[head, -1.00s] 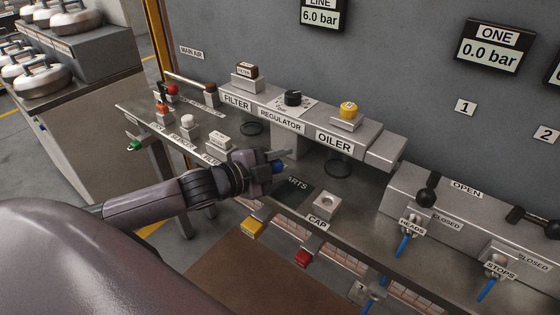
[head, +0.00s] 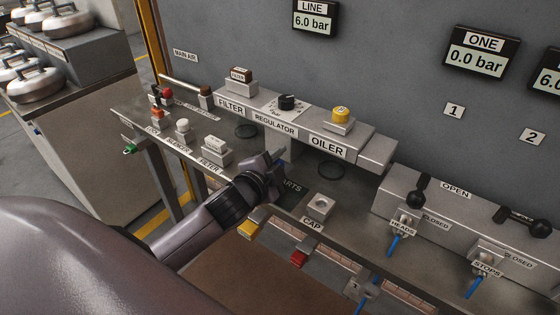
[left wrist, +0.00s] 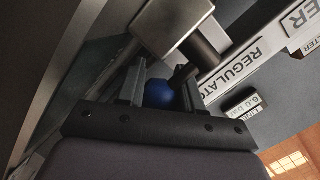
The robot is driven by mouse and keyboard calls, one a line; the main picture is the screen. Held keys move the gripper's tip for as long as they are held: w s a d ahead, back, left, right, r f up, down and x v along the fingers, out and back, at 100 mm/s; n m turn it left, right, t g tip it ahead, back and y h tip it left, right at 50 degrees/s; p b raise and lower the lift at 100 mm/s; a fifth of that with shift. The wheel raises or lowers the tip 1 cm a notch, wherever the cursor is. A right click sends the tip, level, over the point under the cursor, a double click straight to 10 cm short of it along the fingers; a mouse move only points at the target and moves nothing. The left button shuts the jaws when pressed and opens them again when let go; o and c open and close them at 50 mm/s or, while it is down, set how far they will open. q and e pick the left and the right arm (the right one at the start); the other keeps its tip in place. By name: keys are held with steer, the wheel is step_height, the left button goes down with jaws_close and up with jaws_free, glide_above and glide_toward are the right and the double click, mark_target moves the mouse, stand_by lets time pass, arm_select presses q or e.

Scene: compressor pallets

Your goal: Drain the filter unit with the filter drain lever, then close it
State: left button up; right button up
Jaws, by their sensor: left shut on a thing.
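The filter unit (head: 229,106) is the grey block labelled FILTER at the left of the row under the wall gauges. A brown-topped button block (head: 240,80) stands above it. My left gripper (head: 275,160) is below the regulator, in front of the row. In the left wrist view a blue ball knob (left wrist: 158,94) sits between the two fingers of this gripper, which is shut on it. A dark cylinder and a grey block are close beyond the fingers. My right gripper is out of view.
The regulator (head: 275,126) and oiler (head: 330,148) continue the row. A CAP block (head: 320,207) and a dark PARTS mat (head: 291,190) lie beside my gripper. The LINE gauge (head: 317,17) reads 6.0 bar.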

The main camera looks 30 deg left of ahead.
arm_select(q)
steer(key=shift+d+f, duration=0.1)
steer(key=shift+f, duration=0.1)
steer(key=o, duration=1)
steer(key=shift+v, duration=3.6)
steer(key=shift+r, duration=0.1)
steer(key=shift+s, duration=0.1)
